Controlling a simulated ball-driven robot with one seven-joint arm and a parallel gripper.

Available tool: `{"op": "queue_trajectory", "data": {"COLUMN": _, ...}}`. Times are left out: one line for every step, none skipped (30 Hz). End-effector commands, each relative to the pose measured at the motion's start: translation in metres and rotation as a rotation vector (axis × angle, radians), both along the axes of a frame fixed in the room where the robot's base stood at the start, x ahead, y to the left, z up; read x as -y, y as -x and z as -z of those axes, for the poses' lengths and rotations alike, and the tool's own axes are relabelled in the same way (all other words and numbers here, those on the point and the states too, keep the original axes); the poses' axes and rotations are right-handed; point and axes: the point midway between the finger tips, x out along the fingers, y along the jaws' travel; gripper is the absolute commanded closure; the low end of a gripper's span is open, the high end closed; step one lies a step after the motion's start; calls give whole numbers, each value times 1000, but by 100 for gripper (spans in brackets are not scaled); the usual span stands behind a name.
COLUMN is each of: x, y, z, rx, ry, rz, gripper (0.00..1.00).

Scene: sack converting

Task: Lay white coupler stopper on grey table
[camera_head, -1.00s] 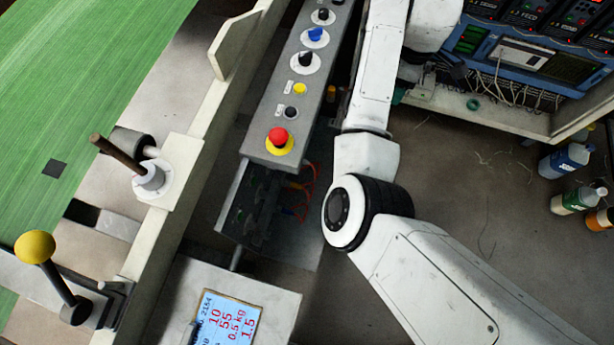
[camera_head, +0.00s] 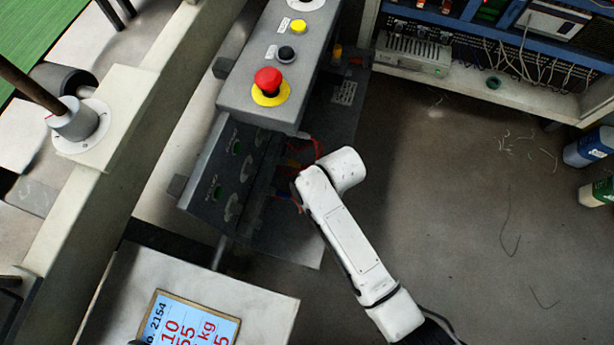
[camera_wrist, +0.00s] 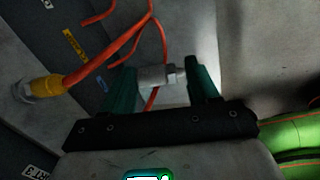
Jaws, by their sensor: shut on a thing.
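In the wrist view my gripper (camera_wrist: 163,70) has its two green fingers closed on the ends of a small whitish-grey cylindrical fitting (camera_wrist: 157,77), which looks like the white coupler stopper. It lies crosswise between the fingers, with a narrower metallic end at the right. In the head view the gripper and the stopper are hidden; my arm's end is by the open dark box under the control panel. A pale grey flat top (camera_head: 255,312) at the bottom of the head view may be the grey table; I cannot tell for sure.
Orange hoses and a yellow connector (camera_wrist: 47,87) are close left of my gripper. A control panel (camera_head: 250,70) with a red stop button (camera_head: 268,80) overhangs the dark box (camera_head: 235,165). A framed display (camera_head: 188,325) lies on the pale top. Open floor is at the right.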

Motion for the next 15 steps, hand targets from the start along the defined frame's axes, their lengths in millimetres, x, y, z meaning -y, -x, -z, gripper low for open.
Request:
{"op": "queue_trajectory", "data": {"x": -5, "y": 11, "z": 14, "rx": -1, "ry": -3, "rz": -31, "gripper": 71}}
{"op": "queue_trajectory", "data": {"x": -8, "y": 16, "z": 19, "rx": 1, "ry": -4, "rz": -48, "gripper": 71}}
{"op": "queue_trajectory", "data": {"x": -12, "y": 23, "z": 24, "rx": 1, "ry": -5, "rz": -70, "gripper": 71}}
{"op": "queue_trajectory", "data": {"x": -14, "y": 27, "z": 27, "rx": 3, "ry": -7, "rz": -82, "gripper": 71}}
{"op": "queue_trajectory", "data": {"x": -17, "y": 31, "z": 30, "rx": 4, "ry": -8, "rz": -95, "gripper": 71}}
{"op": "queue_trajectory", "data": {"x": -19, "y": 35, "z": 33, "rx": 5, "ry": -9, "rz": -109, "gripper": 71}}
{"op": "queue_trajectory", "data": {"x": -20, "y": 37, "z": 34, "rx": 5, "ry": -9, "rz": -116, "gripper": 71}}
{"op": "queue_trajectory", "data": {"x": -21, "y": 39, "z": 36, "rx": 6, "ry": -10, "rz": -121, "gripper": 71}}
{"op": "queue_trajectory", "data": {"x": -22, "y": 41, "z": 37, "rx": 6, "ry": -10, "rz": -126, "gripper": 71}}
{"op": "queue_trajectory", "data": {"x": -23, "y": 41, "z": 38, "rx": 6, "ry": -11, "rz": -129, "gripper": 71}}
{"op": "queue_trajectory", "data": {"x": -23, "y": 42, "z": 38, "rx": 6, "ry": -11, "rz": -130, "gripper": 71}}
{"op": "queue_trajectory", "data": {"x": -23, "y": 42, "z": 39, "rx": 6, "ry": -10, "rz": -131, "gripper": 71}}
{"op": "queue_trajectory", "data": {"x": -23, "y": 42, "z": 40, "rx": 6, "ry": -10, "rz": -131, "gripper": 71}}
{"op": "queue_trajectory", "data": {"x": -23, "y": 42, "z": 41, "rx": 6, "ry": -10, "rz": -131, "gripper": 71}}
{"op": "queue_trajectory", "data": {"x": -23, "y": 41, "z": 43, "rx": 7, "ry": -10, "rz": -131, "gripper": 71}}
